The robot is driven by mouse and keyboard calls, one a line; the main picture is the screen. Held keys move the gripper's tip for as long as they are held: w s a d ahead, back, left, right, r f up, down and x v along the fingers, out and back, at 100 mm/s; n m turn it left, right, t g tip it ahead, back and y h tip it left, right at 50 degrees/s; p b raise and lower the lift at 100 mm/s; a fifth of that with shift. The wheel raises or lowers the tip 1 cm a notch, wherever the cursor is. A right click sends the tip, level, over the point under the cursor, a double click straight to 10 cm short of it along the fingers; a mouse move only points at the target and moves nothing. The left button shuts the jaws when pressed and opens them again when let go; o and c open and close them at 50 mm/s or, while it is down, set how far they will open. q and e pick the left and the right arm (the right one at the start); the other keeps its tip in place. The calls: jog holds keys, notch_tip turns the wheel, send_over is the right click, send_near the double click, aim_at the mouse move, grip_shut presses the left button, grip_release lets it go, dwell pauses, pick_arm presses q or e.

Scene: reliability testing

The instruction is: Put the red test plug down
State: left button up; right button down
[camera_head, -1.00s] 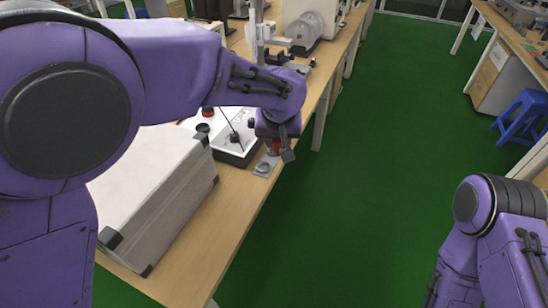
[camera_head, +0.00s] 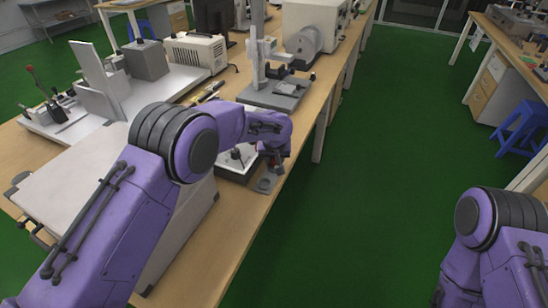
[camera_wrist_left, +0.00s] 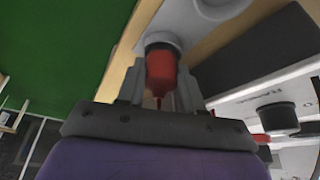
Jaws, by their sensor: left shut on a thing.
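The red test plug (camera_wrist_left: 161,68) is between the two grey fingers of my left gripper (camera_wrist_left: 162,82) in the left wrist view. Its far end meets a light grey round collar. In the head view my left gripper (camera_head: 272,160) points down over a small grey holder (camera_head: 267,184) near the table's right edge, and only a little red shows there. The holder's grey plate also shows at the top of the wrist view (camera_wrist_left: 196,22). I cannot tell how deep the plug sits in the collar. My right arm shows at the lower right; its gripper is out of view.
A white-topped tester box (camera_head: 236,160) stands just left of the holder. A large grey case (camera_head: 180,245) lies nearer on the wooden table (camera_head: 225,235). A grey stand (camera_head: 275,92) is behind. Green floor lies open to the right, with a blue stool (camera_head: 520,130).

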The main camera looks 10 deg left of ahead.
pick_arm(q)
jog(key=shift+f, duration=0.1)
jog(key=o, duration=1)
jog(key=shift+o, duration=0.2)
jog(key=shift+s+r, duration=0.1)
jog(key=shift+r, duration=0.35)
jog(key=a+v, duration=0.1)
jog(key=v, duration=1)
jog(key=shift+d+r, duration=0.15)
jog(key=shift+d, duration=0.35)
jog(key=shift+s, duration=0.15)
